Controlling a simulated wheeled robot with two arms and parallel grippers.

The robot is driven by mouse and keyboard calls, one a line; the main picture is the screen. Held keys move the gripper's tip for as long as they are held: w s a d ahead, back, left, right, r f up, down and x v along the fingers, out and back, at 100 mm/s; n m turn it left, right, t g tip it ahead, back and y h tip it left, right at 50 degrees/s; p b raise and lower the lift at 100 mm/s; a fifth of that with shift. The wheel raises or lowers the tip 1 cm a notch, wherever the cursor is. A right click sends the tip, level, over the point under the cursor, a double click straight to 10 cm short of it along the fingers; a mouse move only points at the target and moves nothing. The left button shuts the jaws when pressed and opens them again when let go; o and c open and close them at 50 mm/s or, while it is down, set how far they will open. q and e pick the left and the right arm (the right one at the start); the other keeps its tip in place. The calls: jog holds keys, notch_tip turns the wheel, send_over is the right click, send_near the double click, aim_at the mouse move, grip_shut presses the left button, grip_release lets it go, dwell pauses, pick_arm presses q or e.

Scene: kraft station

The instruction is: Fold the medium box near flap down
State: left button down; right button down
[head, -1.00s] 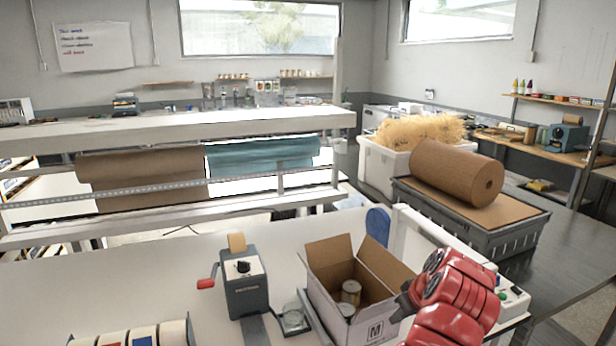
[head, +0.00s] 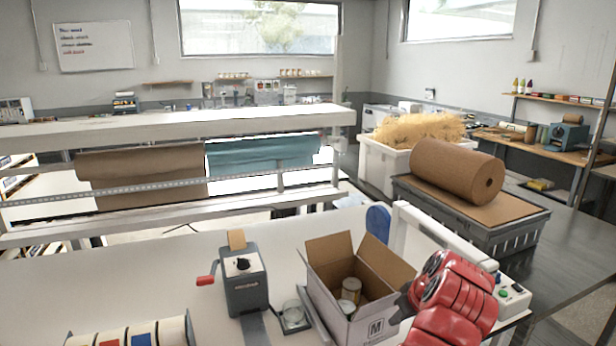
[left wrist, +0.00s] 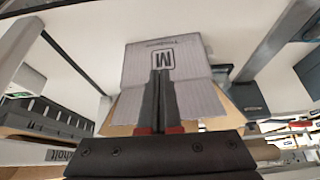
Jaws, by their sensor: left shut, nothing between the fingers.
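The medium box (head: 330,291) is an open carton with an M on its near wall, standing on the white bench. Its back-left and right flaps stand up and outward. Two tins (head: 351,289) are inside. My left gripper (head: 405,302) is at the box's right front corner, its fingers mostly hidden by my red arm. In the left wrist view the shut, empty fingers (left wrist: 163,78) lie in front of the M-marked panel (left wrist: 190,58). A creased grey-white panel (left wrist: 200,100), possibly the near flap, shows behind the fingers; I cannot tell if they touch it. My right gripper is not in view.
A white framed device (head: 440,232) is behind my arm. Rolls (head: 130,335) lie at the front left. The bench's left middle is clear.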

pick_arm(q)
jog(key=shift+f+b, duration=0.35)
jog(key=shift+f, duration=0.25)
jog(key=shift+r, duration=0.1)
dwell(0.7)
notch_tip(320, 180, up, 9)
jog(key=p, duration=0.2)
dwell(0.3)
